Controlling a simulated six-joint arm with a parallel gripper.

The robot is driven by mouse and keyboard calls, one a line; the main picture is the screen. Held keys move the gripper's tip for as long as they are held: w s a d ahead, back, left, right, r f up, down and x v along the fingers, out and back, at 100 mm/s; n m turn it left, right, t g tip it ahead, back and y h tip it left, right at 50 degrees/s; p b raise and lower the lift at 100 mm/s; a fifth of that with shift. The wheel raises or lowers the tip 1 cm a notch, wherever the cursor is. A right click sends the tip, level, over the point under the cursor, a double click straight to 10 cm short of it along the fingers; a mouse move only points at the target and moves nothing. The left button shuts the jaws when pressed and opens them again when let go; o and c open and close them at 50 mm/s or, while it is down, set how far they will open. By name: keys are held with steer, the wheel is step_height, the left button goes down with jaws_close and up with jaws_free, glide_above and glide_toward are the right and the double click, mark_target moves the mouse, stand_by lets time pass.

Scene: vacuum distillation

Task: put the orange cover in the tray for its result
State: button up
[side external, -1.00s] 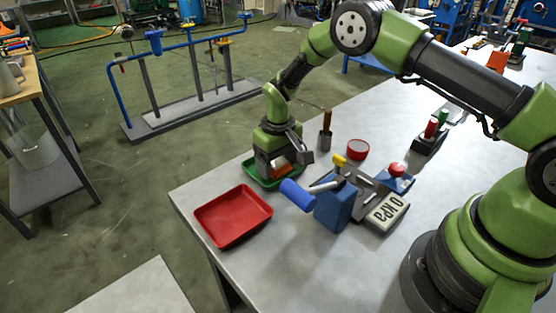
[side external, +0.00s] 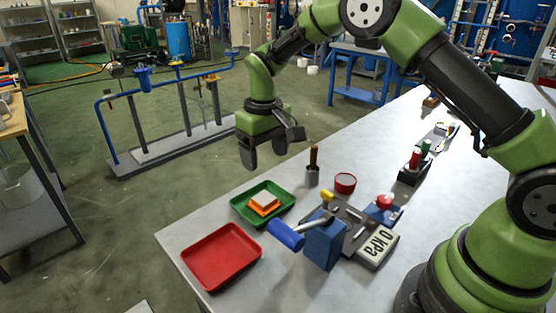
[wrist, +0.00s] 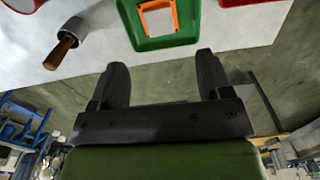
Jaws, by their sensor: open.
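The orange cover (side external: 264,203) lies in the green tray (side external: 243,215) near the table's far left edge. In the wrist view the orange cover (wrist: 157,17) shows as a frame-like piece inside the green tray (wrist: 150,43), cut off by the picture's top. A red tray (side external: 222,257) stands in front of the green one and looks empty. My gripper (side external: 268,162) is open and empty, raised above and behind the green tray, apart from the cover. In the wrist view its two fingers (wrist: 158,75) are spread with nothing between them.
A blue device with a blue-gripped lever (side external: 285,235) and a "0 kPa" display (side external: 377,247) stands right of the trays. A cup with a wooden-handled tool (side external: 312,172), a red round dish (side external: 345,183) and a red button (side external: 384,202) are nearby. The front table area is clear.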

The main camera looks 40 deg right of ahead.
steer(key=s+r+m+t+y, duration=0.1)
steer(key=s+r+t, duration=0.1)
steer(key=s+r, duration=0.45)
steer(key=s+r+m+t, duration=0.1)
steer(key=s+r, duration=0.2)
steer(key=r, duration=0.6)
steer(key=s+r+m+t+y, duration=0.1)
steer(key=s+t, duration=0.3)
steer(key=s, duration=1.2)
steer(key=shift+r+m, duration=0.3)
steer(key=shift+r, duration=0.55)
